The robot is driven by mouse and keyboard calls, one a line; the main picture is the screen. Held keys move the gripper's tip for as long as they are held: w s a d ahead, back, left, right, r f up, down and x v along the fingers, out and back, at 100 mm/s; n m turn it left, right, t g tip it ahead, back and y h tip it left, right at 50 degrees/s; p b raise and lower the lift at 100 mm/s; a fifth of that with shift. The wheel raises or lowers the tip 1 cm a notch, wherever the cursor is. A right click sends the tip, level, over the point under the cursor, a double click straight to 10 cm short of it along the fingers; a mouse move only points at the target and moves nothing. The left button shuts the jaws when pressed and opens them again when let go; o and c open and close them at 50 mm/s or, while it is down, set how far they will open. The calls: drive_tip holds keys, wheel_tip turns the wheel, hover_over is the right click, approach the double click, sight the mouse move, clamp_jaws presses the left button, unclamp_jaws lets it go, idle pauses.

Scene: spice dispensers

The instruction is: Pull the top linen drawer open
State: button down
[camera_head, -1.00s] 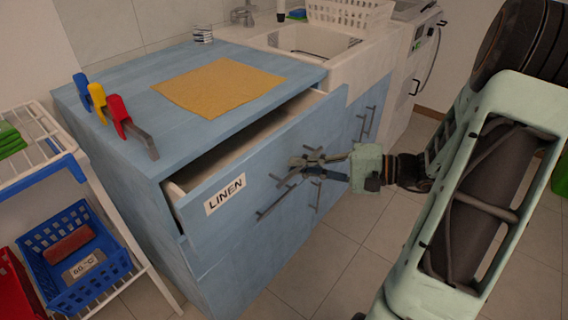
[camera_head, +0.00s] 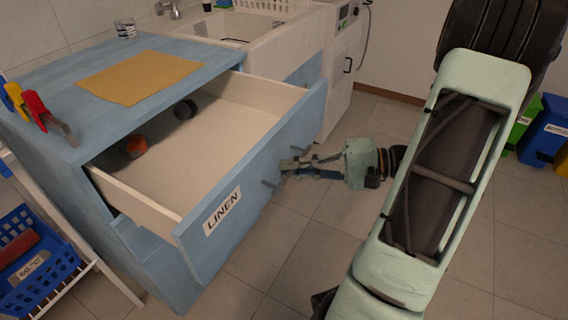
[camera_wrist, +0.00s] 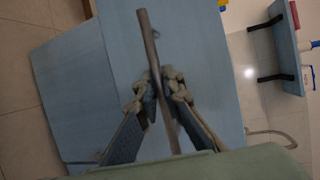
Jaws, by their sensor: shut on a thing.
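The top linen drawer (camera_head: 250,165) is blue, with a white LINEN label (camera_head: 222,212) at the left of its front. It stands well out of the cabinet (camera_head: 60,105), so its pale inside shows. Dark round items, one with an orange part (camera_head: 136,146), lie inside at the back. My gripper (camera_head: 290,168) is at the drawer front, shut on the drawer's bar handle. In the wrist view the grey handle (camera_wrist: 150,40) runs between the two fingers (camera_wrist: 158,92). Part of the handle is hidden by the fingers.
A yellow cloth (camera_head: 140,77) and red, blue and yellow clamps (camera_head: 35,108) lie on the cabinet top. A white sink (camera_head: 225,32) adjoins behind. A rack with a blue basket (camera_head: 35,260) stands at the left. Tiled floor (camera_head: 320,230) in front of the drawer is clear.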

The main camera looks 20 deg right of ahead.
drive_tip(key=shift+s+d, duration=1.05)
drive_tip(key=shift+s, duration=0.3)
drive_tip(key=c, duration=2)
unclamp_jaws()
drive_tip(key=shift+c, duration=0.2)
drive_tip(key=v, duration=1.2)
drive_tip(key=shift+r, duration=0.1)
